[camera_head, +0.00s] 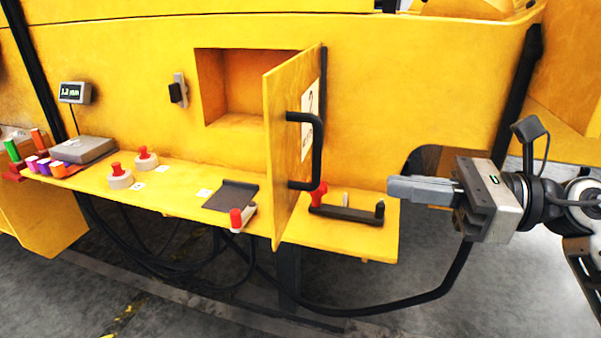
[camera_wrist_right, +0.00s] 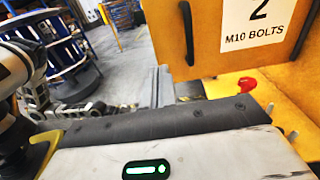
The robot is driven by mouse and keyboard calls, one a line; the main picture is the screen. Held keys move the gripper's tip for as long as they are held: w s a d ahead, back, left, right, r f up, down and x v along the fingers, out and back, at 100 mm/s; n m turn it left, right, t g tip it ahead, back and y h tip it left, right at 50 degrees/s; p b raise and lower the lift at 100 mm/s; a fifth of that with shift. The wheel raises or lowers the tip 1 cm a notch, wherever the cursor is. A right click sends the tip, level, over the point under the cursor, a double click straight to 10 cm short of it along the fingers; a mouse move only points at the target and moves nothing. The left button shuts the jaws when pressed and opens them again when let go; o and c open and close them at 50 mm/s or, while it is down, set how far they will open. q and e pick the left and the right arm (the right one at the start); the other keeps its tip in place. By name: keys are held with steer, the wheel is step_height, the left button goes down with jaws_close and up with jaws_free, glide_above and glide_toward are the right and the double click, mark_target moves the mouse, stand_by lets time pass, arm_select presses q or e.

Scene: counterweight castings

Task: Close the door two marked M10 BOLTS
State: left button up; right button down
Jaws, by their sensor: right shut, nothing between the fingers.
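The yellow door (camera_head: 289,150) stands open, swung out from a square recess (camera_head: 245,85) in the yellow panel. Its outer face turns right and carries a black bar handle (camera_head: 318,150) and a white label (camera_head: 310,105). In the right wrist view the label (camera_wrist_right: 255,25) reads 2, M10 BOLTS, and the black handle (camera_wrist_right: 187,32) hangs at the door's left part. My right gripper (camera_head: 392,189) is shut and empty, to the right of the door and handle and apart from them, pointing left. My left gripper is not in view.
Below the door a yellow shelf (camera_head: 375,240) holds a black bar with pegs (camera_head: 346,214) and a red knob (camera_head: 319,194). Left of the door lie a dark plate (camera_head: 232,195), red-topped pieces (camera_head: 120,177) and a grey box (camera_head: 83,149). Space between gripper and door is clear above the shelf.

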mark_target(276, 172)
steer(key=p+x, duration=0.4)
steer(key=x, duration=0.8)
steer(key=shift+a+r, duration=0.15)
steer(key=shift+w+a, duration=0.1)
steer(key=shift+a, duration=0.55)
